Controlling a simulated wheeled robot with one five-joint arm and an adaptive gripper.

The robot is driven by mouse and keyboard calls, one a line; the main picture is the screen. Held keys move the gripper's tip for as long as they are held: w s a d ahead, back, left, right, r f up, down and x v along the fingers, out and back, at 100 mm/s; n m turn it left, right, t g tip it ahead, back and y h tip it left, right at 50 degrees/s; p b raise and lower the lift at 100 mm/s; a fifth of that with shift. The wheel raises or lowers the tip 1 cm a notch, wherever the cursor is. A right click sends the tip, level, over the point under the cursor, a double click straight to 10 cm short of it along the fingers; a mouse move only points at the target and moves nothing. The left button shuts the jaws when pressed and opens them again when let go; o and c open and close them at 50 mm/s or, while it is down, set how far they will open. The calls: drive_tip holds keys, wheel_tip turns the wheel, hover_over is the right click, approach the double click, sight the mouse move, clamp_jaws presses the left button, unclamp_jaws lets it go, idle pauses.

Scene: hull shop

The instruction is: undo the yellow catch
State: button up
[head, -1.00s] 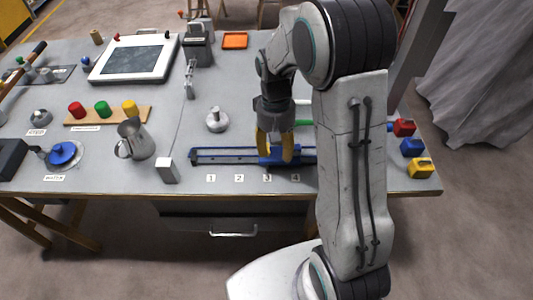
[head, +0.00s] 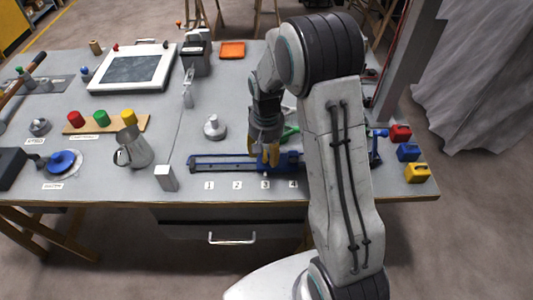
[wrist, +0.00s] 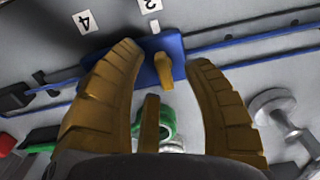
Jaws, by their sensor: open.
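A yellow block (head: 417,173) with a dark opening sits at the table's right front corner, beyond my arm. It is the clearest yellow fitting; I cannot tell whether it is the catch. A blue carriage (wrist: 175,47) with an ochre peg (wrist: 163,70) sits on the blue rail (head: 222,163). My gripper (head: 268,160) is over this carriage, far left of the yellow block. In the wrist view my gripper (wrist: 163,57) is open, its ochre fingers on either side of the peg. I cannot tell whether they touch it.
A blue block (head: 408,152) and a red block (head: 401,133) stand behind the yellow one. A green part (head: 290,133) lies behind my gripper. A silver knob (head: 214,128), white block (head: 166,178) and metal jug (head: 132,148) stand to the left.

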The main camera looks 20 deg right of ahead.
drive_tip(key=shift+f, duration=0.4)
clamp_jaws()
idle(0.4)
